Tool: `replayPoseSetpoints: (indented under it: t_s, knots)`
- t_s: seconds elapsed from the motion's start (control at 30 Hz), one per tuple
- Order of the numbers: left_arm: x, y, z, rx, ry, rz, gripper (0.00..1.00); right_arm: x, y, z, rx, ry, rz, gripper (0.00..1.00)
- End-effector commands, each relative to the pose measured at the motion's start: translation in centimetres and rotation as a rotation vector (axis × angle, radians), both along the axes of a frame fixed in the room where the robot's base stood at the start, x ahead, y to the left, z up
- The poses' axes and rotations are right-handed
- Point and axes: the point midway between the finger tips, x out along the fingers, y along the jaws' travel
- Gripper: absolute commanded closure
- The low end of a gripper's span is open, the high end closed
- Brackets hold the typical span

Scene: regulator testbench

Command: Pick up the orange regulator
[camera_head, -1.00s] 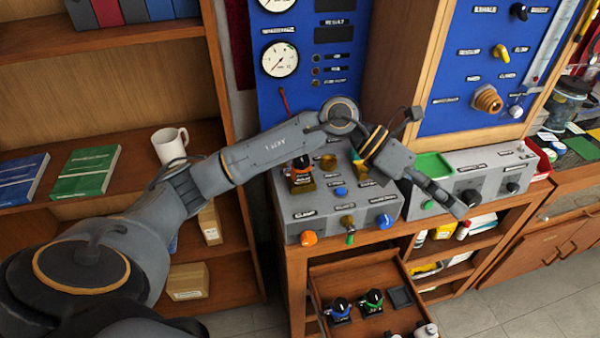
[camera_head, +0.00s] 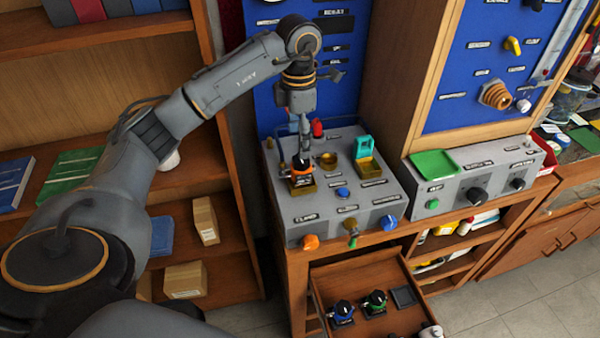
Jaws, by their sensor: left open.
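The orange regulator (camera_head: 301,167), a small black-topped piece with an orange band, sits upright in a brass-coloured holder (camera_head: 302,187) on the left of the grey test bench box (camera_head: 330,217). My left gripper (camera_head: 304,148) points down right above it, and its fingers are at or just over the regulator's top. The gripper is open. Whether the fingers touch the regulator cannot be told, as they are small and seen edge-on. My right gripper is not in view.
A red part (camera_head: 318,128) and a teal-lidded brass fixture (camera_head: 368,162) stand close by on the box. An open drawer (camera_head: 382,330) below holds a blue regulator (camera_head: 341,312) and a green regulator (camera_head: 375,302). A green tray (camera_head: 434,164) lies at right.

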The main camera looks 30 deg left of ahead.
Motion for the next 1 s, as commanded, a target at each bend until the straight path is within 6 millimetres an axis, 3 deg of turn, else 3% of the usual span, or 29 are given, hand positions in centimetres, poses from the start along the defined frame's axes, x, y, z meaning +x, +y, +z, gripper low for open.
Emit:
replayPoseSetpoints:
  t_s: [0.27,0.43,0.6,0.87,1.0]
  knots:
    - [-0.1,-0.1,-2.0,0.000,0.001,0.000,0.24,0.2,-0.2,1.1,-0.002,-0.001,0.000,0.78]
    - [-0.5,-0.7,-4.2,0.000,0.004,-0.001,0.24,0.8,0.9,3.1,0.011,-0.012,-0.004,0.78]
    - [-0.4,-0.6,-6.4,0.000,0.000,0.001,0.24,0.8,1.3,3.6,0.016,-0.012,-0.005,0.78]
    - [-0.3,-0.6,-6.8,-0.001,-0.002,0.000,0.24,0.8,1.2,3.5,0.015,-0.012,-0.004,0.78]
    - [-0.3,-0.6,-6.8,-0.001,-0.002,0.000,0.50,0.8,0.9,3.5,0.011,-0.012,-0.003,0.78]
